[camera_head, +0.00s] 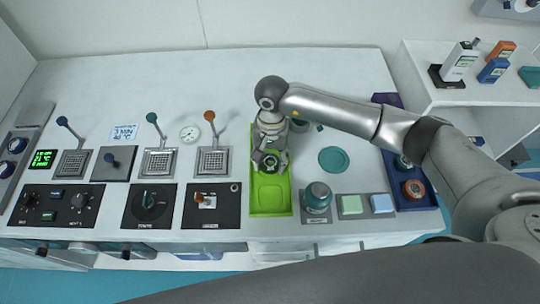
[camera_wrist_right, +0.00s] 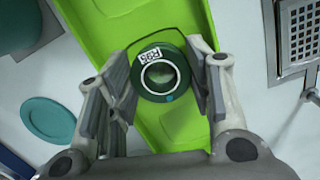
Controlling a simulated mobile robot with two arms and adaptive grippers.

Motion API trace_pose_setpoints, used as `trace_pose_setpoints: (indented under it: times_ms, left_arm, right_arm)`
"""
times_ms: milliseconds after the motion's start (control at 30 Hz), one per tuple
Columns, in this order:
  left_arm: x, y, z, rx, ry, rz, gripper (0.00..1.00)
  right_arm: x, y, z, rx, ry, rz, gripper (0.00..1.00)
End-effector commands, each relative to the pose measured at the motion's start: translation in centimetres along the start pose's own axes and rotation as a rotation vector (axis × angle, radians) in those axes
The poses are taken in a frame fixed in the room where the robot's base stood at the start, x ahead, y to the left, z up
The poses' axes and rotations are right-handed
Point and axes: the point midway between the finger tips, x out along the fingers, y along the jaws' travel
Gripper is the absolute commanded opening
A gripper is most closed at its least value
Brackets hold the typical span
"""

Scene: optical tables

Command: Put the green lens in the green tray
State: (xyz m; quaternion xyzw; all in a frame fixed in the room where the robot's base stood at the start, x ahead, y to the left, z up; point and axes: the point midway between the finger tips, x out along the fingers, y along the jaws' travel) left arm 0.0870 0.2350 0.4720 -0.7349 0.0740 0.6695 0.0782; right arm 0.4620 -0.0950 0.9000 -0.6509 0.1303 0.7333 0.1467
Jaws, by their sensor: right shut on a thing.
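The green tray (camera_head: 270,200) is a bright green, long shallow tray on the white table, right of centre in the head view. It also fills the middle of the right wrist view (camera_wrist_right: 185,130). My right gripper (camera_head: 269,165) is over the far part of the tray. In the right wrist view my right gripper (camera_wrist_right: 155,85) is shut on the green lens (camera_wrist_right: 150,58), a dark green round piece with a white ring and a label. Whether the lens touches the tray floor I cannot tell. My left gripper is not in view.
A teal-capped jar (camera_head: 316,197) stands right of the tray. A flat teal disc (camera_head: 333,160) lies beyond it. A dark blue tray (camera_head: 410,190) with round parts is further right. Panels with levers (camera_head: 212,160) stand to the left.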

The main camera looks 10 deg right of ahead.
Motion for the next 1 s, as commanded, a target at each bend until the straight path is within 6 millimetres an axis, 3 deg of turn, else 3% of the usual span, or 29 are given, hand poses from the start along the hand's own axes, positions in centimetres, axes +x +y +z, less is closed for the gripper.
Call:
trace_pose_setpoints:
  times_ms: [100,133,200,633,1000]
  left_arm:
    - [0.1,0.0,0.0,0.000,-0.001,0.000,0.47]
    - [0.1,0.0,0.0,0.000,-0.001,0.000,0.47]
    - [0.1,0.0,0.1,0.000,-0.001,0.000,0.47]
    - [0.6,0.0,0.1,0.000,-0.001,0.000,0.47]
    - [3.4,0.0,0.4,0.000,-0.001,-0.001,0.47]
  right_arm:
    - [0.1,0.0,0.1,-0.001,-0.001,0.000,0.19]
    - [0.2,0.0,0.1,-0.001,-0.002,0.001,0.48]
    - [0.2,0.0,0.1,0.000,-0.002,0.001,0.56]
    - [-0.7,-0.1,-0.1,0.001,0.002,-0.003,0.56]
    - [-7.9,-0.1,-0.1,-0.001,0.005,-0.003,0.56]
